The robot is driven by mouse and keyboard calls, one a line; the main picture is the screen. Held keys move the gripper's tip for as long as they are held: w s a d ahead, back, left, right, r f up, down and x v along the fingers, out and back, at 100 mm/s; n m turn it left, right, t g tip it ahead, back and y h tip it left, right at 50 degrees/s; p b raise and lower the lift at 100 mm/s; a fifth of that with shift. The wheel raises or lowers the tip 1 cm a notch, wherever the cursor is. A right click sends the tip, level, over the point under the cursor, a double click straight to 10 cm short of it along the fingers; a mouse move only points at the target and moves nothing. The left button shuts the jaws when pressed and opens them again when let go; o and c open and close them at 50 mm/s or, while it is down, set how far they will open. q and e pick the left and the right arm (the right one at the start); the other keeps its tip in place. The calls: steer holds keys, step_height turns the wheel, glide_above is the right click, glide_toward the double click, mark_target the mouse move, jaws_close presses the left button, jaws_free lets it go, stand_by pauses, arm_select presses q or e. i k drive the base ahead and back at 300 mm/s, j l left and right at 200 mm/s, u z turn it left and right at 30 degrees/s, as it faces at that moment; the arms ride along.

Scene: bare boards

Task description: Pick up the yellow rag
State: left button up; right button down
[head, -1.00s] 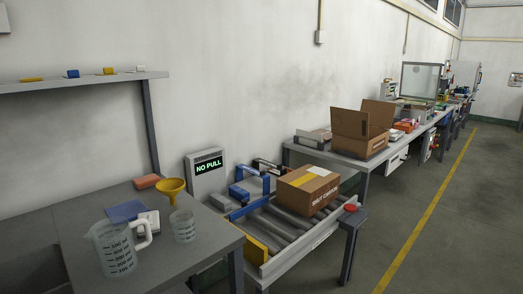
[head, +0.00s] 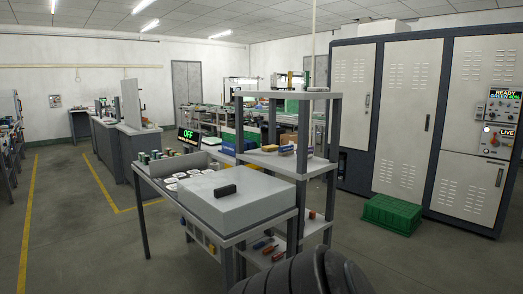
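I cannot make out a yellow rag in the head view. Small yellow items (head: 286,149) lie on the middle shelf of a grey rack, too small to identify. Neither of my grippers is in view. A dark rounded part of my own arm shows at the bottom edge, right of the middle.
A green crate (head: 391,214) sits before tall cabinets (head: 408,115). The floor at left is open.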

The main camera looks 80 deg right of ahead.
mark_target(271, 148)
steer(key=z, duration=2.7)
